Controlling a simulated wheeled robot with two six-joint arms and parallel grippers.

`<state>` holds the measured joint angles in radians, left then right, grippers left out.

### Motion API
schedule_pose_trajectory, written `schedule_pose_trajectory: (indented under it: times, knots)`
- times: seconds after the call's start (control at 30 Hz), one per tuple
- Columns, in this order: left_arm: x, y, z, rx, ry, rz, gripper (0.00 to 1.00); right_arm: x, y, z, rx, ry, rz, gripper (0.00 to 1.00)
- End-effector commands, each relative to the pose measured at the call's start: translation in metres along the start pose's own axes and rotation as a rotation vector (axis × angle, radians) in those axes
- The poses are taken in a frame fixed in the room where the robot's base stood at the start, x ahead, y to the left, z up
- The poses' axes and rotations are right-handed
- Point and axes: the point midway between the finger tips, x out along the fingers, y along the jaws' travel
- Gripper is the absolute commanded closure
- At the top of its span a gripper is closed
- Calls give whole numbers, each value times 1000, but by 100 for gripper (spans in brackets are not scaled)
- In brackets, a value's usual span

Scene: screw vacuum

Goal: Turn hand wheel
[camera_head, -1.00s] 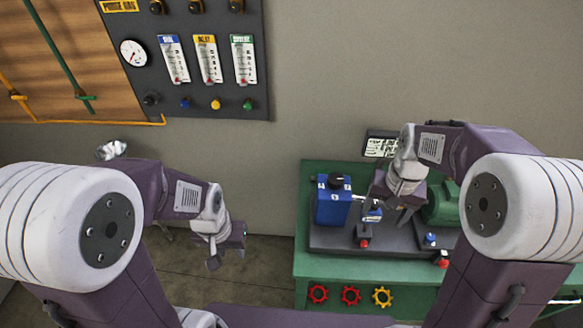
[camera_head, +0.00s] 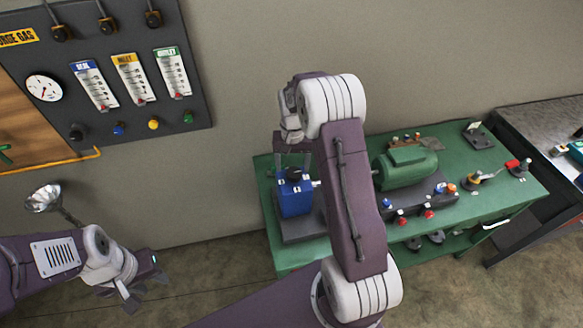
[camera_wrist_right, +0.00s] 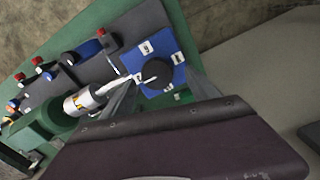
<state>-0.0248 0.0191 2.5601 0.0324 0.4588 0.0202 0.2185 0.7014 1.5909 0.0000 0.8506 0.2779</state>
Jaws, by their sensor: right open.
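A blue box (camera_head: 295,200) with white labels and a round black knob (camera_head: 294,174) on top stands at the left of the green bench. The right wrist view shows the black knob (camera_wrist_right: 157,73) on the labelled blue face. My right gripper (camera_head: 293,158) is open over the box, its fingers apart on either side above the knob. In the right wrist view the fingers (camera_wrist_right: 162,95) also flank the knob, and I cannot tell if they touch it. My left gripper (camera_head: 145,290) is empty and looks open, low at the left, away from the bench.
A green motor (camera_head: 408,167) sits right of the box on the green bench (camera_head: 465,205), with red and blue knobs nearby. A gauge panel (camera_head: 185,95) hangs on the wall at left. A dark table (camera_head: 520,125) stands at far right. My right arm hides part of the bench.

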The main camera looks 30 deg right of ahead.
Motion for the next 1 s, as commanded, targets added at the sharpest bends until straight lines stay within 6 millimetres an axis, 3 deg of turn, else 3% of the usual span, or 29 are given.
schedule_pose_trajectory:
  times: [0.2,0.47,0.7,1.0]
  knots:
    - [-8,0,-1,0,0,0,64,25,0,0,0,-1,0,31]
    - [-7,0,-1,0,0,0,64,28,0,0,0,2,0,31]
    - [-7,0,-1,0,0,0,64,28,0,0,0,2,-1,93]
    - [-8,0,-1,0,0,0,64,28,0,0,34,2,-1,93]
